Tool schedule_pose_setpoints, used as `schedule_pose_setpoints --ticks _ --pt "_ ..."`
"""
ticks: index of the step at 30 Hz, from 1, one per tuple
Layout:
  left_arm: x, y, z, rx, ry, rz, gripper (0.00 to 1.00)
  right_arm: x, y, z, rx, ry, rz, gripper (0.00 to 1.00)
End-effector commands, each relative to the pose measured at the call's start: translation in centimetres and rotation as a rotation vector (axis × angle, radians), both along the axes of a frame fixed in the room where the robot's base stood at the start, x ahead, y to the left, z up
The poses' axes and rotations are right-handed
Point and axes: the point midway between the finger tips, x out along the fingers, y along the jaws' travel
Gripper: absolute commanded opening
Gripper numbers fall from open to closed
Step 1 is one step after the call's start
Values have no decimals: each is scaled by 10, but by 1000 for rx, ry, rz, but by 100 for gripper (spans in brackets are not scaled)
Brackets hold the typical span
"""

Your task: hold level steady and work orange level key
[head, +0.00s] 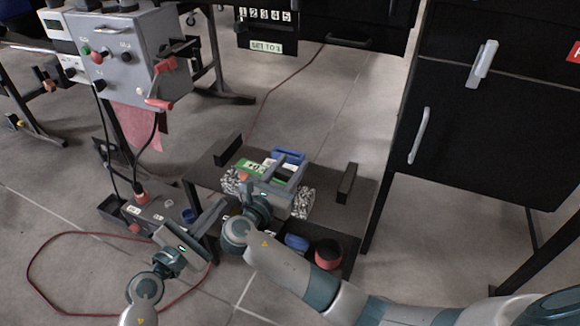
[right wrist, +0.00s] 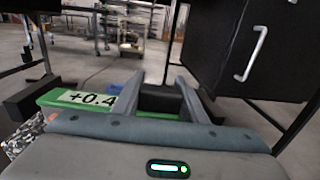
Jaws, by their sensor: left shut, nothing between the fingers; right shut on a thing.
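The green level (head: 246,164) lies across a speckled block (head: 232,182) on the dark low table. In the right wrist view the green level (right wrist: 58,98) shows a display reading +0.4. A small orange patch, probably the orange key (head: 243,177), shows near its left end. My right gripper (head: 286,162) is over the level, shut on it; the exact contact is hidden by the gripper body. My left gripper (head: 220,206) is shut and empty, left of and nearer than the level, apart from the key.
Dark upright blocks (head: 228,149) (head: 347,183) stand at the table's sides. A blue object (head: 288,155) is behind the level. A red and black round item (head: 328,253) is at the front. A grey control box (head: 125,55) stands back left; a black cabinet (head: 490,120) stands right.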

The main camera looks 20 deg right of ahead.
Motion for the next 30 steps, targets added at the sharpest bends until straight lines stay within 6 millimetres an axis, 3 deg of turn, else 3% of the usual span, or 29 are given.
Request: schedule_pose_setpoints --ticks 23,30 --pt "0 -1 0 -9 8 -5 0 -1 0 -4 2 8 0 9" --pt "-5 -7 3 -121 100 -54 0 -1 0 -4 2 8 0 9"
